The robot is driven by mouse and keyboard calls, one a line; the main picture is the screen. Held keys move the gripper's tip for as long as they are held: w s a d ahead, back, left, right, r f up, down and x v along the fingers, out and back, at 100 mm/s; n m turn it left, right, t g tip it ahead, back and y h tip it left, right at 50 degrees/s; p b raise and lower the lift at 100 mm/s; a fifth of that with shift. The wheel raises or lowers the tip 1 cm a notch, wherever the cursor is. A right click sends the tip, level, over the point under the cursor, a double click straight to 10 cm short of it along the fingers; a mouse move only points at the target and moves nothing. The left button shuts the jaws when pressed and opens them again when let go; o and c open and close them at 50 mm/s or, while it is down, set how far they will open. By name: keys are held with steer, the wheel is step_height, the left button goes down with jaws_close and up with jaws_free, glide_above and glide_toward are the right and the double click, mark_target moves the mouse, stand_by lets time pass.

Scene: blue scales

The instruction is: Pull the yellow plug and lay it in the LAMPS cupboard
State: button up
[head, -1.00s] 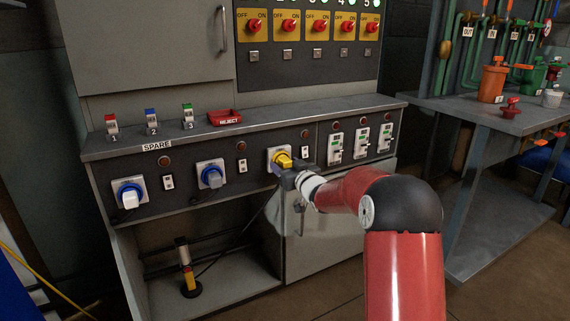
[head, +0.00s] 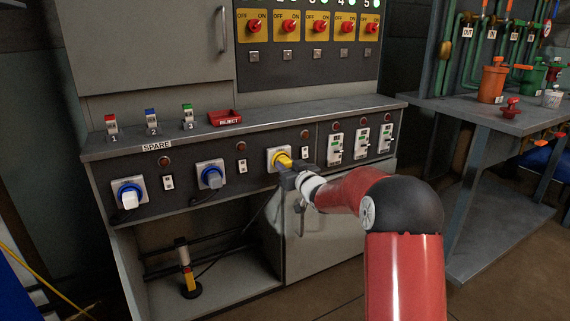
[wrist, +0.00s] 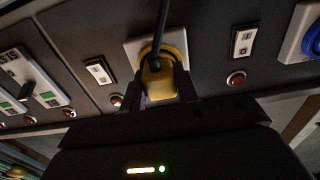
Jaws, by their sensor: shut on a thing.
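The yellow plug (head: 283,160) is at the white-plated socket on the right of the panel's row of three. In the wrist view the yellow plug (wrist: 160,84) fills the space between the fingers, in front of a yellow socket ring, with a dark cable running up from it. My gripper (head: 288,170) is shut on the plug. In the wrist view my gripper (wrist: 160,92) has one finger on each side of it. I cannot tell how deep the plug sits. No LAMPS label is readable in either view.
A blue-and-white plug (head: 129,195) and a grey-blue one (head: 211,176) sit to the left. Below are an open bay (head: 225,285) holding a yellow-and-black post (head: 187,272) and a closed door (head: 325,240). A red REJECT tray (head: 226,118) lies on the ledge.

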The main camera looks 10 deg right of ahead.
jaws_close()
steer(key=b+v, duration=0.1)
steer(key=v, duration=0.5)
steer(key=shift+b, duration=0.35)
stand_by(0.5)
stand_by(0.3)
steer(key=s+a+f+b, duration=0.3)
steer(key=a+f, duration=0.1)
steer(key=f, duration=0.5)
steer(key=s+a+f+b, duration=0.3)
steer(key=a+f, duration=0.2)
steer(key=f, duration=0.5)
steer(key=s+a+f+b, duration=0.2)
steer(key=a+f+b, duration=0.15)
steer(key=f, duration=0.55)
steer(key=shift+w+a+f, duration=0.8)
steer(key=shift+w+f, duration=0.5)
steer(key=shift+f, duration=9.1)
steer(key=f+x, duration=0.1)
steer(key=x, duration=0.5)
steer(key=f+x, duration=0.2)
steer(key=x, duration=0.5)
steer(key=f+x, duration=0.1)
steer(key=x, duration=0.6)
steer(key=shift+w+f, duration=0.15)
steer(key=shift+w, duration=0.15)
